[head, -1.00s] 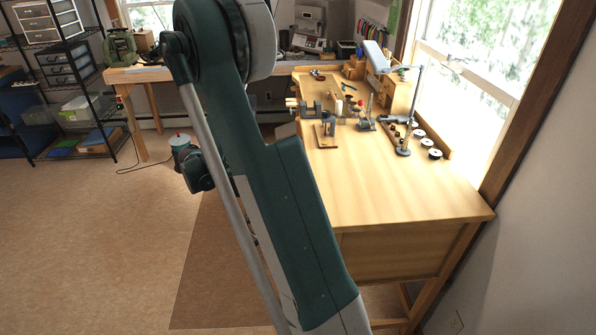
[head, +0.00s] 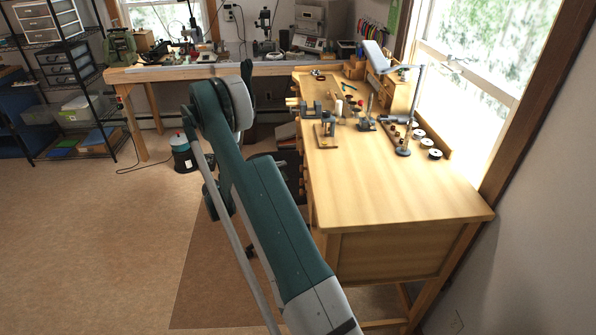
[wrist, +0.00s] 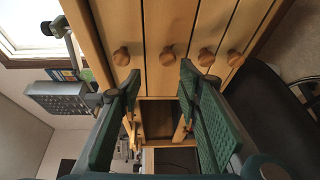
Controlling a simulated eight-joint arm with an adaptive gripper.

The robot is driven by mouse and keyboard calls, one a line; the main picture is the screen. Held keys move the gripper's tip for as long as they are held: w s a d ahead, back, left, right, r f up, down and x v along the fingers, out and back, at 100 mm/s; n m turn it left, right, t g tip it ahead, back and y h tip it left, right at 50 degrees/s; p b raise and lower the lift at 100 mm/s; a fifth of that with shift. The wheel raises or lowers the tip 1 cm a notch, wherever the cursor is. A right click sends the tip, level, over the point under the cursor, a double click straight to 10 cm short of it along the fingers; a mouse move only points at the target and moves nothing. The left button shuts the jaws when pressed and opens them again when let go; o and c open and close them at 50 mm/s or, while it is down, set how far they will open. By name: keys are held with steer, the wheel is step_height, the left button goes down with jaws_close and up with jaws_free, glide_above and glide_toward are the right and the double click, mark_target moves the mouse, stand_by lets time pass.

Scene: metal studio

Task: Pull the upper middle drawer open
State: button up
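The wooden bench (head: 400,190) stands right of my arm in the head view; its drawer fronts are mostly hidden there. The wrist view is turned sideways, with the window side at left. It shows a row of drawer fronts with round wooden knobs. The second drawer from the left (wrist: 170,20), seemingly the upper middle one, looks shut, and its knob (wrist: 167,56) shows just beyond and between my fingertips. My gripper (wrist: 161,76) is open, with green pads spread apart and nothing visible between them. Whether a finger touches the knob cannot be told.
Other knobs lie close on either side, one at left (wrist: 121,56) and one at right (wrist: 206,57). A dark rounded seat (wrist: 262,105) is right of the fingers in the wrist view. Tools, including a lamp (head: 415,105), stand on the benchtop. The floor at left (head: 100,240) is clear.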

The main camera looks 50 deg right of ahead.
steer(key=shift+s+d+f+m+g, duration=0.15)
steer(key=shift+s+f+g, duration=0.1)
steer(key=shift+f, duration=0.25)
steer(key=shift+s+d+f+m+g, duration=0.15)
steer(key=shift+s+f, duration=0.05)
steer(key=shift+f, duration=0.3)
steer(key=b+x, duration=0.1)
steer(key=x, duration=0.6)
steer(key=shift+d+b, duration=0.3)
steer(key=shift+d, duration=0.1)
steer(key=shift+r, duration=0.1)
jaws_close()
steer(key=w+a+b, duration=0.1)
steer(key=w+a, duration=1.8)
steer(key=shift+w+a, duration=0.25)
steer(key=shift+a, duration=0.1)
jaws_free()
